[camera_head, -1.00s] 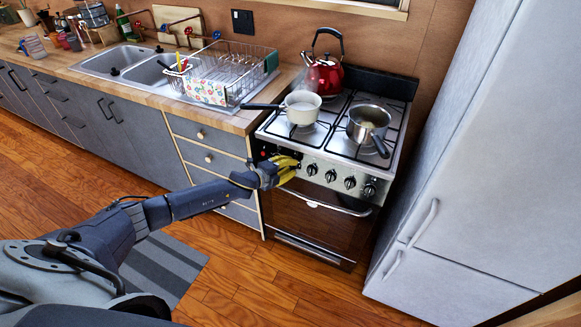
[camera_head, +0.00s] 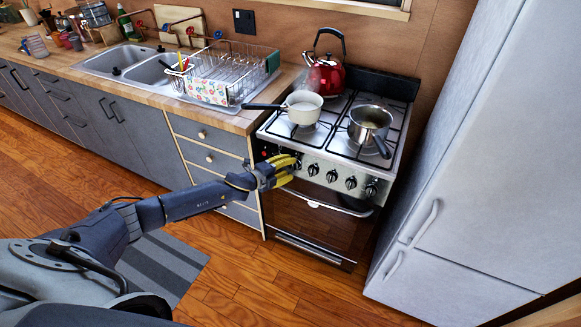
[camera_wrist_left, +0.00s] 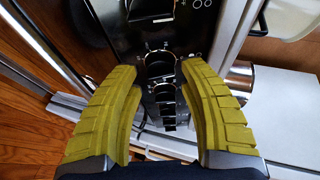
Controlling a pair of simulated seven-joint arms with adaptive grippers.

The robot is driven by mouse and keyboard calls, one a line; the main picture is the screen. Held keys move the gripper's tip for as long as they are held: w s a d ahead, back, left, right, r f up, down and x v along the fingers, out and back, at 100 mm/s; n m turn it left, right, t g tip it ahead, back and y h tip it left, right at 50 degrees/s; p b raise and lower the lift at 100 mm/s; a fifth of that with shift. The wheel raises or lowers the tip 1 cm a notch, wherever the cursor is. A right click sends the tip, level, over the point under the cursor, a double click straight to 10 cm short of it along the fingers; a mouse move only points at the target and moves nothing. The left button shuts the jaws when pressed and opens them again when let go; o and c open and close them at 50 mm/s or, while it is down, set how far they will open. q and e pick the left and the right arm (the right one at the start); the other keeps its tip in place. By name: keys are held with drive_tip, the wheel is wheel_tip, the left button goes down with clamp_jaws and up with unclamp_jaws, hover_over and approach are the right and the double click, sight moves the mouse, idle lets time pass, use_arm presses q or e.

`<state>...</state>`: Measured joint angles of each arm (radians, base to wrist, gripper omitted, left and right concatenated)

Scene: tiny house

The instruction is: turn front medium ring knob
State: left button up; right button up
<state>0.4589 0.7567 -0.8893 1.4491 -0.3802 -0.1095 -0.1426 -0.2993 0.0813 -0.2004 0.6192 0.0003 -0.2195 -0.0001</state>
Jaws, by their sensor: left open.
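The stove's front panel (camera_head: 340,184) carries a row of black knobs, including one just right of my gripper (camera_head: 313,170) and more towards the right end (camera_head: 350,182). I cannot tell which belongs to the medium ring. My left gripper (camera_head: 296,170), with yellow fingers, is at the left part of this panel, partly covering it. In the left wrist view the open fingers (camera_wrist_left: 158,72) stand either side of the knob row, with a knob (camera_wrist_left: 160,58) between the tips. Contact cannot be told. My right gripper is not in view.
A cream pan (camera_head: 303,106) and a steel pot (camera_head: 369,122) stand on the front hob, handles sticking out. A red kettle (camera_head: 326,76) is behind. The oven handle (camera_head: 325,207) lies below the knobs. A white fridge (camera_head: 455,160) stands right.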

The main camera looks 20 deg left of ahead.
use_arm(q)
drive_tip(key=v, duration=1)
drive_tip(key=shift+a, duration=0.2)
drive_tip(key=shift+s, duration=0.15)
